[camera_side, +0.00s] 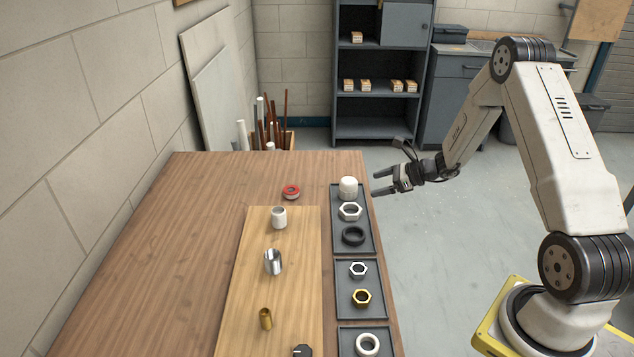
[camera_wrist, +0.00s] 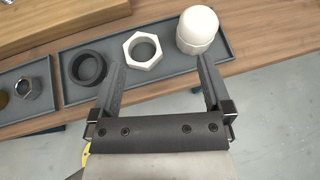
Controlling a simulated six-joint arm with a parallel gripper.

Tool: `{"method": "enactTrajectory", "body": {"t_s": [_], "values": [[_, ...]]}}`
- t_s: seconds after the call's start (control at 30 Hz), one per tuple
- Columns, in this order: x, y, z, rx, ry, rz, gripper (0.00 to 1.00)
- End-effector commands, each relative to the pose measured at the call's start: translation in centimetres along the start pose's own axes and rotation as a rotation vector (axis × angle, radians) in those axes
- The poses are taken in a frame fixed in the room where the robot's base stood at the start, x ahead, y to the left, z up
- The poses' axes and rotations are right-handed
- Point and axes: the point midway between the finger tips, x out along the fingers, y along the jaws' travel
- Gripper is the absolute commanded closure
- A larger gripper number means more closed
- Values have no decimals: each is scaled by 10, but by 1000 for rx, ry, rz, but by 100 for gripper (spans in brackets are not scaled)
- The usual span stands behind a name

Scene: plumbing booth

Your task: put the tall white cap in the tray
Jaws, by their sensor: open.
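The tall white cap (camera_side: 348,187) stands at the far end of the farthest dark grey tray (camera_side: 367,246), beyond a white hex nut (camera_side: 350,211) and a black ring (camera_side: 353,236). In the wrist view, the cap (camera_wrist: 198,32) stands upright, dome up, inside the tray's right end (camera_wrist: 228,62). My gripper (camera_side: 376,182) is open and empty, just right of the cap in the side view. In the wrist view, the right finger of my gripper (camera_wrist: 160,62) points towards the cap; its tip overlaps the view near the cap's base. I cannot tell whether they touch.
Two more trays (camera_side: 343,271) (camera_side: 341,336) hold a steel nut, a brass nut and a white ring. A wooden board (camera_side: 245,290) carries a white fitting, a steel cup and a brass tube. A red roll (camera_side: 291,191) lies on the table (camera_side: 190,230). The left table side is clear.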

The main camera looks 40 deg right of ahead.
Motion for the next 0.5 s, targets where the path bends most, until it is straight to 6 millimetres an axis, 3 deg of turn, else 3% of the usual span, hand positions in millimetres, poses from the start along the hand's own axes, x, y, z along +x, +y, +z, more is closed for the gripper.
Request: {"method": "enactTrajectory", "body": {"t_s": [0.23, 0.5], "values": [[10, 82, 30, -353, 176, 280, 0], [-6, 163, 47, -853, 341, 586, 0]]}}
